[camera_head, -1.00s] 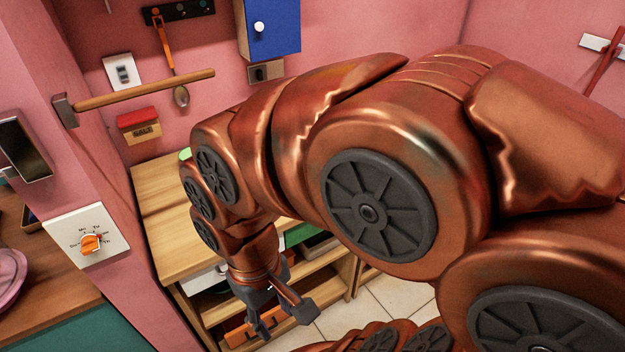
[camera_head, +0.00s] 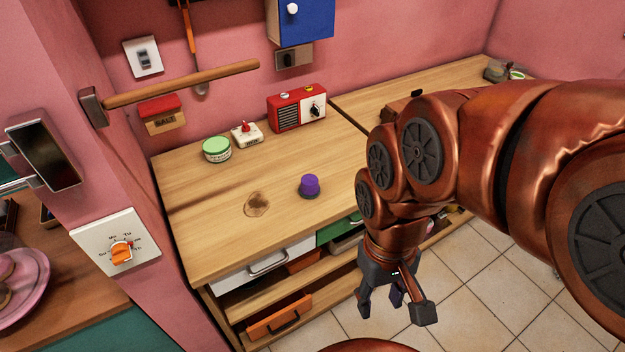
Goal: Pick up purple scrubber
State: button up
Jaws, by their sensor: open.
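The purple scrubber (camera_head: 309,185) stands on the wooden counter top (camera_head: 215,210), near its front edge. It is small and round, with a darker bottom. My gripper (camera_head: 396,312) is open and empty. It points down in front of the counter, to the right of and lower in the picture than the scrubber, and apart from it. The scrubber is in full view.
A green-lidded jar (camera_head: 216,150), a small white timer (camera_head: 246,134) and a red radio (camera_head: 298,108) stand at the back of the counter. A wooden bar (camera_head: 180,84) sticks out above its left side. Tiled floor (camera_head: 480,300) is clear in front.

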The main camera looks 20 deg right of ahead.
aim_at(310, 189)
jog(key=u, duration=2.8)
jog(key=k, duration=0.5)
jog(key=z, duration=1.1)
